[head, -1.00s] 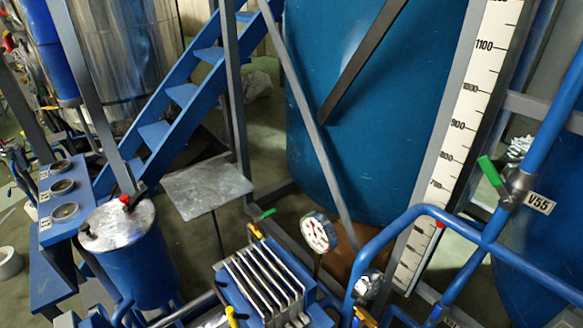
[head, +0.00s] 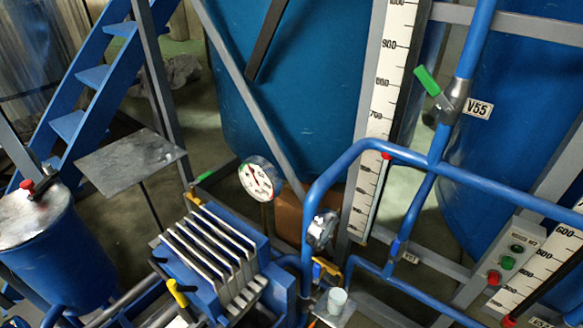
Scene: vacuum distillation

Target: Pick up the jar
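A small pale, whitish cylinder (head: 337,301) stands low in the head view, just right of the blue ribbed block. It may be the jar, but it is too small to tell for sure. It seems upright on a grey surface among blue pipes. Neither of my grippers is in view, and nothing is seen touching the cylinder.
Blue pipes (head: 345,165) arch close above the cylinder. A ribbed blue block (head: 215,255), a round gauge (head: 258,179) and a blue drum (head: 50,250) stand to the left. A flat metal plate (head: 130,160), a scale (head: 385,110) and a green-handled valve (head: 428,82) are farther back.

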